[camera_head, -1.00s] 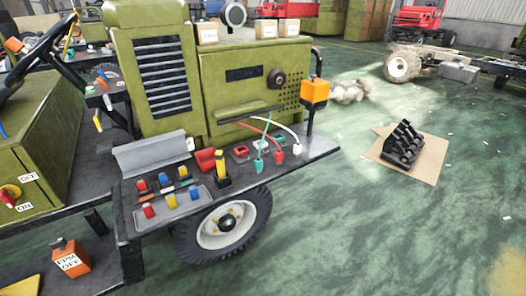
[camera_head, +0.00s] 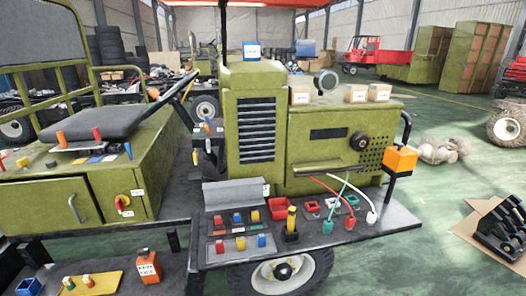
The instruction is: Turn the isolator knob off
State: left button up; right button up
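The isolator knob (camera_head: 122,203) is a small red handle on a yellow round plate. It is on the front face of the low green box (camera_head: 60,205) at the left, under the seat. A small white label sits at its upper right and another at its lower right; their print is too small to read now. Which label the handle points to is too small to tell. Neither of my grippers shows in the view.
A dark shelf (camera_head: 395,219) with coloured switches, a yellow-handled lever (camera_head: 291,220) and cables juts out right of the box. An orange block (camera_head: 148,266) and a yellow plate (camera_head: 90,284) sit low in front of the box. Open green floor (camera_head: 420,270) lies at the right.

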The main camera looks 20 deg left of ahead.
aim_at(119, 202)
jog(key=u, duration=1.9)
